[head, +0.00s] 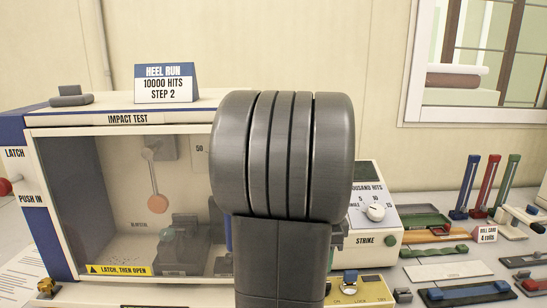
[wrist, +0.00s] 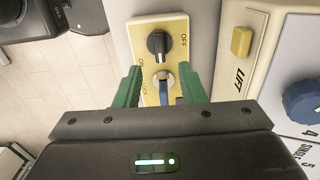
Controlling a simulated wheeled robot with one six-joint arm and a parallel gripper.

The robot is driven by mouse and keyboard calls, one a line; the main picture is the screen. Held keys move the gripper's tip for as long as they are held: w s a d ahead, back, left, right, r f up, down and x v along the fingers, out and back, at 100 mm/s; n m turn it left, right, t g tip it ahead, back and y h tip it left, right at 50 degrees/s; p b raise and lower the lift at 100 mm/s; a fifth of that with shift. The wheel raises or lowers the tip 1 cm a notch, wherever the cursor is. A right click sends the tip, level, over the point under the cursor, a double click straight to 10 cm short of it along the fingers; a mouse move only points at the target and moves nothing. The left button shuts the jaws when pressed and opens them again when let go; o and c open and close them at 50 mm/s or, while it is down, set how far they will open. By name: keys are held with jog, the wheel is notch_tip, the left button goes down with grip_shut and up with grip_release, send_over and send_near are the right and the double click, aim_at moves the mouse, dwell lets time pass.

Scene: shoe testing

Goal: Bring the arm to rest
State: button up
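My gripper shows in the wrist view (wrist: 161,72) with its two green fingers apart. The fingers point at a yellow switch panel (wrist: 172,27) that has a black knob (wrist: 160,45) and a smaller metal switch below it. The small switch shows in the gap between the fingers; I cannot tell whether either finger touches the panel. In the head view my grey arm fills the middle and hides the gripper. The yellow panel (head: 372,288) shows at the lower right of the arm.
The impact test machine (head: 170,117) stands behind and left of my arm, its front window shut. A dial panel (head: 380,190) is to the right. Trays, tools and coloured upright gauges (head: 487,185) crowd the right bench. A LIFT button (wrist: 241,41) is right of the gripper.

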notch_tip(320, 180, down, 8)
jog(key=shift+f, duration=0.2)
jog(key=n, duration=0.4)
jog(key=shift+r, duration=0.15)
jog(key=n, duration=0.5)
jog(key=shift+b, duration=0.4)
